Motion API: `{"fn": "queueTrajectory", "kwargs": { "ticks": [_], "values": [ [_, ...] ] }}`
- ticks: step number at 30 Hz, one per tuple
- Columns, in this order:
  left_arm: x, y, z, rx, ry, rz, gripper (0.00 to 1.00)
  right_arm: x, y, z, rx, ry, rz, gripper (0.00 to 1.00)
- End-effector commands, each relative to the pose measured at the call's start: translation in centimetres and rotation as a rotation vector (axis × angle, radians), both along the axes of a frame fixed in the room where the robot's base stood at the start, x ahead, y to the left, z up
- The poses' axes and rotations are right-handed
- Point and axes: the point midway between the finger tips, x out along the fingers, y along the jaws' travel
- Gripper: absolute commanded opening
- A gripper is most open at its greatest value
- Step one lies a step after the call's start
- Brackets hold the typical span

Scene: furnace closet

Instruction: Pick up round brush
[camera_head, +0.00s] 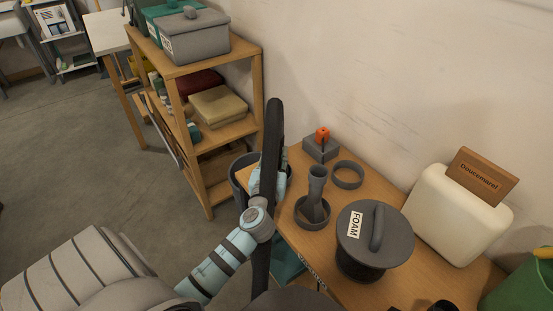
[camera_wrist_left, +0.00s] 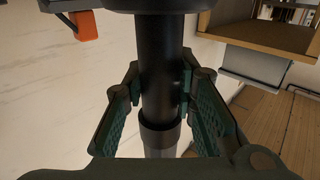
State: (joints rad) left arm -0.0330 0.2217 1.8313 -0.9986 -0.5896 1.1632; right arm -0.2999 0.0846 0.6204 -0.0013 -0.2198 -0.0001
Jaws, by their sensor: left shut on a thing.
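In the left wrist view my left gripper (camera_wrist_left: 158,118) has its fingers on both sides of a dark cylindrical shaft, taken to be the round brush (camera_wrist_left: 160,75), and is shut on it. The shaft runs up and down through the picture, with a ring-like step near its lower part. Its ends are not clear, and no bristles show. In the head view my left arm comes in from the lower left, and a long dark upright bar hides much of what lies around its wrist. My right gripper is not in view.
A wooden table holds a lidded FOAM pot (camera_head: 375,238), a grey tube (camera_head: 317,185) leaning in a ring, another ring (camera_head: 348,175), an orange-topped block (camera_head: 321,148) and a cream toaster-like box (camera_head: 455,215). A wooden shelf (camera_head: 258,95) stands behind left.

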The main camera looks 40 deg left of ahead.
Motion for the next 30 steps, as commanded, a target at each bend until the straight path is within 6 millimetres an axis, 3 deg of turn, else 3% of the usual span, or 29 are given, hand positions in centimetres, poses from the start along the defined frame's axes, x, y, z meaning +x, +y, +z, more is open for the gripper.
{"fn": "queueTrajectory", "kwargs": {
  "ticks": [5, 8, 15, 18, 24, 30],
  "values": [
    [0.0, 0.0, 2.5, 0.0, -0.004, -0.001, 0.0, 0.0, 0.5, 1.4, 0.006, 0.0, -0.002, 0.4],
    [0.0, 0.0, 5.2, 0.001, -0.006, -0.001, 0.0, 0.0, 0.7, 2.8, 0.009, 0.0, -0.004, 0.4],
    [0.0, 0.0, 14.5, 0.002, -0.008, -0.001, 0.0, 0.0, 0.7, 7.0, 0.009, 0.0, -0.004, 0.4],
    [0.0, 0.0, 17.4, 0.002, -0.007, 0.0, 0.0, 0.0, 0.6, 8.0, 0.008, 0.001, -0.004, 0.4],
    [0.0, 0.0, 20.0, 0.002, -0.004, 0.0, 0.0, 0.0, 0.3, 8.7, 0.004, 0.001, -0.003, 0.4],
    [0.0, 0.0, 20.0, 0.001, -0.003, 0.0, 0.0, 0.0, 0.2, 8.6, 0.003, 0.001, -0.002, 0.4]
  ]
}}
